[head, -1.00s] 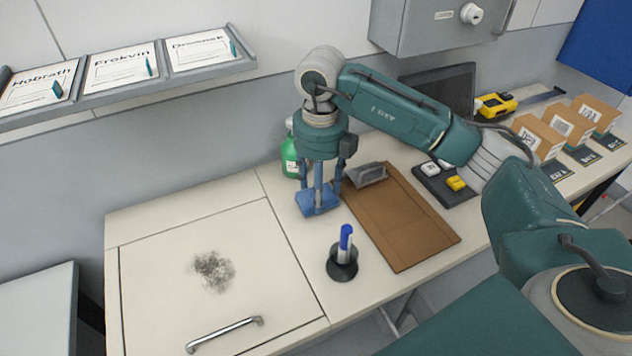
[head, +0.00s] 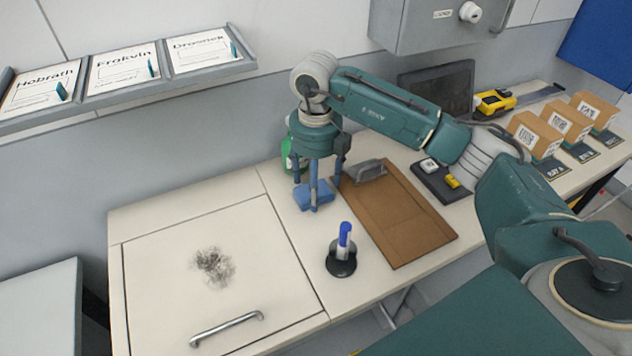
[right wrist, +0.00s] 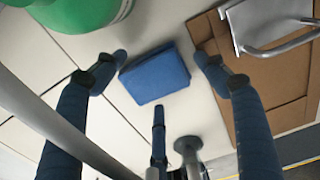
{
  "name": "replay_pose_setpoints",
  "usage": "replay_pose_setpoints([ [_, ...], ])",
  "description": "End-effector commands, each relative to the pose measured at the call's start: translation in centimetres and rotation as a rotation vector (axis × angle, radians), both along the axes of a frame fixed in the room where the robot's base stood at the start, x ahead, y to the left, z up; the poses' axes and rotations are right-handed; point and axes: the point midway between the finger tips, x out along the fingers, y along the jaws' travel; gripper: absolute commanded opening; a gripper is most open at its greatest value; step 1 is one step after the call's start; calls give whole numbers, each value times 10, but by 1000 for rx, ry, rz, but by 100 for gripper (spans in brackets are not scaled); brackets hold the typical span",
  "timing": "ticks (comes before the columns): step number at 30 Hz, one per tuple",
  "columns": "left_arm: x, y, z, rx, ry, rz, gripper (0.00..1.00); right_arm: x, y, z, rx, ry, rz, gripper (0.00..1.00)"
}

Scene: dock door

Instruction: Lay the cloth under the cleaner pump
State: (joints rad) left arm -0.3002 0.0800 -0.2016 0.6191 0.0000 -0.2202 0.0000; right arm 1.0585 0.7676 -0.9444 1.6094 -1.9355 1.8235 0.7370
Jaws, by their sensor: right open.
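The blue cloth (head: 309,199) lies as a small folded pad on the bench, left of the brown board. It also shows in the right wrist view (right wrist: 155,75). My right gripper (head: 316,187) is over the cloth with its fingers spread. In the right wrist view the open gripper (right wrist: 161,60) has fingertips on either side of the cloth, and the cloth is not clamped. The green cleaner pump (head: 289,157) stands just behind, partly hidden by my arm; its base shows at the top left of the right wrist view (right wrist: 85,12). My left gripper is not in view.
A marker in a black holder (head: 342,262) stands in front of the cloth. The brown board (head: 405,220) with a grey handled tool (head: 368,171) lies to the right. A hatch with a dark smudge (head: 213,267) and a handle (head: 226,329) is at left.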

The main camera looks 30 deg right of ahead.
Motion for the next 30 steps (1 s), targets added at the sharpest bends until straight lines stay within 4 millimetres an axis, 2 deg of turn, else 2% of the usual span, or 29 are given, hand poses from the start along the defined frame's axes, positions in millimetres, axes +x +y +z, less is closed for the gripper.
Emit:
replay_pose_setpoints([
  [3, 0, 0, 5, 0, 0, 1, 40, 0, 0, 6, 0, -1, 0, 72],
  [7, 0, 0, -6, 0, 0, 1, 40, 2, 0, 21, 0, -6, 1, 72],
  [14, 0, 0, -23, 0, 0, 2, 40, 2, 0, 72, 1, -6, 0, 72],
  [16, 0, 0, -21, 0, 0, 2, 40, 2, 0, 89, 0, -7, 0, 72],
  [19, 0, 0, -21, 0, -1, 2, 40, 1, -1, 105, -2, -5, -2, 72],
  [24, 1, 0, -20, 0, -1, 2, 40, 1, 0, 120, 0, -1, -1, 72],
  [30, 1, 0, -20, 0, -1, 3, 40, 0, 0, 124, 0, 0, -1, 72],
])
